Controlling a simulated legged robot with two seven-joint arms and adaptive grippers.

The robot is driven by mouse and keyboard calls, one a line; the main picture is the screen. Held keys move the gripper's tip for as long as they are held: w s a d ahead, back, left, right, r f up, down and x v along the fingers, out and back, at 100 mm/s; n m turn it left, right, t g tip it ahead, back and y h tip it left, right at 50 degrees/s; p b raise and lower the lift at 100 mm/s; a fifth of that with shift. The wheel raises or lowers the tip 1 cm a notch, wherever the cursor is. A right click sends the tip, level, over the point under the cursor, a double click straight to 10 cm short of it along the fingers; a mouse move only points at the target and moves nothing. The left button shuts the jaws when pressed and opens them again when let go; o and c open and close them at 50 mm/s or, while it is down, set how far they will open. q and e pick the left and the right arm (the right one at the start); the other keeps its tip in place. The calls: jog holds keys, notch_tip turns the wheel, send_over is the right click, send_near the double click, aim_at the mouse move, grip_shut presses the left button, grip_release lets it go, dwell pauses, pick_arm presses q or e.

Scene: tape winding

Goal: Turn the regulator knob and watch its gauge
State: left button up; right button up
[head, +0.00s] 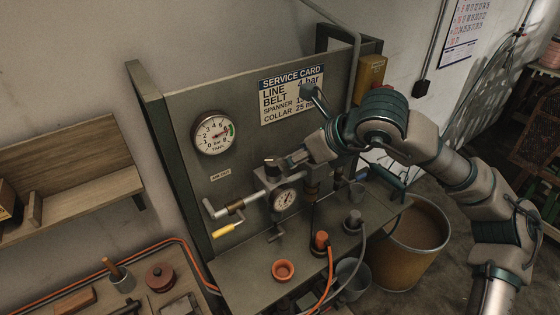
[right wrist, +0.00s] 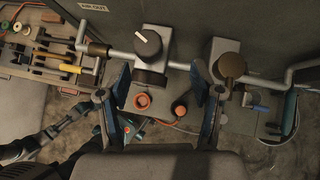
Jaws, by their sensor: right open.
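The regulator's black knob with a white line (right wrist: 148,42) shows in the right wrist view; in the head view the knob (head: 272,163) sits on the pipe. Its small round gauge (head: 284,199) is just below, needle visible but reading too small to tell. My right gripper (head: 305,150) is close to the right of the knob. In the right wrist view its two blue fingers (right wrist: 159,78) are wide apart and hold nothing. The knob is ahead of the gap, nearer the left finger.
A larger tank gauge (head: 213,133) and a service card (head: 292,93) are on the panel. A brown round-topped fitting (right wrist: 231,65) stands beside the right finger. A yellow-handled valve (head: 227,229) is at left. Orange fittings (head: 283,270) and hoses occupy the shelf. A bin (head: 405,240) stands right.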

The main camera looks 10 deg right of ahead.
aim_at(274, 160)
jog(key=x, duration=0.4)
jog(key=shift+s+a+r, duration=0.1)
jog(key=shift+a+r, duration=0.05)
jog(key=shift+a, duration=0.1)
jog(key=a, duration=0.1)
jog(key=w+a+f, duration=0.1)
jog(key=a, duration=0.1)
jog(key=shift+w+a+f, duration=0.2)
jog(key=shift+w+a, duration=0.05)
jog(key=shift+a, duration=0.15)
jog(key=shift+a+f, duration=0.1)
jog(key=shift+a, duration=0.05)
jog(key=shift+d, duration=1.05)
jog(key=shift+c, duration=0.9)
jog(key=shift+d+f, duration=0.1)
jog(key=shift+d, duration=0.25)
jog(key=c, duration=0.8)
jog(key=shift+s+a, duration=0.15)
jog(key=shift+c, duration=0.7)
jog(key=shift+a, duration=0.4)
pick_arm(q)
jog(key=shift+a+f, duration=0.1)
jog(key=shift+a, duration=0.55)
pick_arm(e)
jog(key=shift+d, duration=0.15)
